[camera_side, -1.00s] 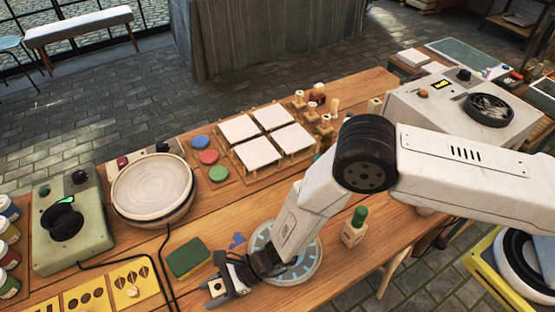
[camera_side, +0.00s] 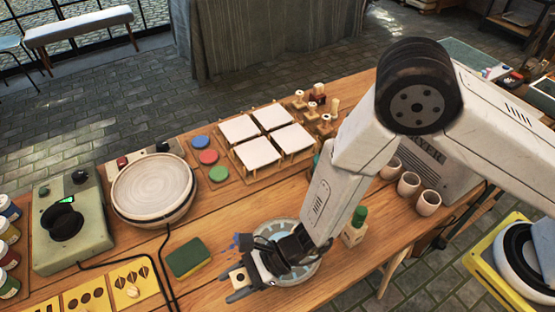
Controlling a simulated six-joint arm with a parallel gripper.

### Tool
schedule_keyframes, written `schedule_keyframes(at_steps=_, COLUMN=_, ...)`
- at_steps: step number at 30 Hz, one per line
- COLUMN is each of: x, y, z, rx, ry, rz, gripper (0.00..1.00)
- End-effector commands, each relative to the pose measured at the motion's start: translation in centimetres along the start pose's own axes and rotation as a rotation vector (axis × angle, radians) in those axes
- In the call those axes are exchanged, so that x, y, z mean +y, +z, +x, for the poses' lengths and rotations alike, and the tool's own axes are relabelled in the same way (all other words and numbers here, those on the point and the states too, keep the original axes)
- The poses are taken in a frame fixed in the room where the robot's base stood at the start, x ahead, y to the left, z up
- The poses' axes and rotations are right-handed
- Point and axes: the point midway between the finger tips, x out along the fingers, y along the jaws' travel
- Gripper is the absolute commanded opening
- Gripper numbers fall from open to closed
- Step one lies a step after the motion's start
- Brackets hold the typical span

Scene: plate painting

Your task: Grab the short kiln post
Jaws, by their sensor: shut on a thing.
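My gripper (camera_side: 241,284) is low over the front of the wooden table, beside the round painted plate (camera_side: 306,271). It is shut on a small cream block with a dark hole in its end, which looks like the short kiln post (camera_side: 239,278). The fingers hide part of the post. I cannot tell whether it touches the table.
A green sponge (camera_side: 188,258) lies left of my gripper, with yellow stencil cards (camera_side: 133,281) further left. White cups (camera_side: 409,184) stand further right. A turntable (camera_side: 152,189) stands at the back left.

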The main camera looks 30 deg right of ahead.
Motion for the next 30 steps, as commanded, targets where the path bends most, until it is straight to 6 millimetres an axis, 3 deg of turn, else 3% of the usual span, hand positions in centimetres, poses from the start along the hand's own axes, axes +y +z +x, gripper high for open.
schedule_keyframes(at_steps=6, x=2.0, y=0.3, z=-3.0, rx=0.001, ry=0.0, rz=0.0, gripper=0.0)
schedule_keyframes(at_steps=15, x=4.0, y=0.7, z=-6.1, rx=0.001, ry=-0.001, rz=0.0, gripper=0.0)
schedule_keyframes(at_steps=30, x=4.8, y=0.8, z=-7.2, rx=0.0, ry=0.0, rz=-0.001, gripper=0.0)
